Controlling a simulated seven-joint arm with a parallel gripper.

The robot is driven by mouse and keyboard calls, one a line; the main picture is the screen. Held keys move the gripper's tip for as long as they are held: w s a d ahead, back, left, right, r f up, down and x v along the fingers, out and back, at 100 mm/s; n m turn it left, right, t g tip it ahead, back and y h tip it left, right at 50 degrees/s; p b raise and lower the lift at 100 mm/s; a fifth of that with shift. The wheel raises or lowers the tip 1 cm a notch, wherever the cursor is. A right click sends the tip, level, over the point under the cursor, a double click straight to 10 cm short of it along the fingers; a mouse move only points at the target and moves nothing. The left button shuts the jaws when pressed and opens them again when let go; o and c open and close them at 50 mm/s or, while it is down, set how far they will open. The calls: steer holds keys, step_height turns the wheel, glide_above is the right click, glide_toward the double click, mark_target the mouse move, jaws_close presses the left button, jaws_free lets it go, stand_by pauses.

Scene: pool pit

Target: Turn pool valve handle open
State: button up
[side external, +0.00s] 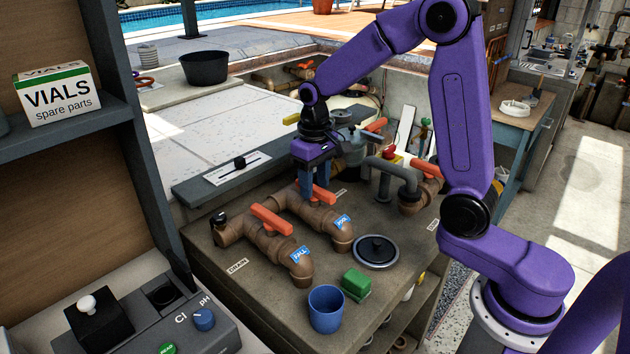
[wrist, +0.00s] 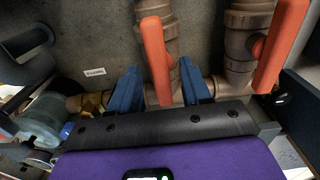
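The orange valve handle (wrist: 155,60) on the POOL-labelled brown pipe (side external: 343,236) runs roughly along the pipe in the wrist view. In the side view this handle (side external: 327,195) is mostly hidden by my fingers. My gripper (wrist: 162,88) points down over the valve, with one blue finger on each side of the handle. The fingers stand apart, and I see no firm grip. In the side view my gripper (side external: 316,190) is low, at the handle's height; whether a finger touches the handle cannot be told.
A second orange handle (side external: 272,219) sits on the neighbouring pipe, close beside; it also shows in the wrist view (wrist: 283,45). A grey bent pipe (side external: 392,170) stands to the right. A round dark lid (side external: 376,251), green block (side external: 356,284) and blue cup (side external: 326,308) occupy the front.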

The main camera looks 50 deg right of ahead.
mark_target(315, 189)
step_height(315, 189, up, 17)
steer(key=shift+r, duration=0.2)
stand_by(0.7)
steer(key=s+a+f+n, duration=0.6)
steer(key=s+f, duration=0.1)
steer(key=s, duration=0.4)
steer(key=s+d+f+n, duration=0.1)
steer(key=s+f+n, duration=0.2)
steer(key=s, duration=0.5)
steer(key=s+d+f+n, duration=0.2)
steer(key=s+f, duration=0.3)
steer(key=s, duration=0.4)
steer(key=shift+s+n, duration=0.15)
steer(key=shift+n, duration=0.55)
steer(key=shift+d, duration=0.1)
steer(key=shift+c, duration=0.4)
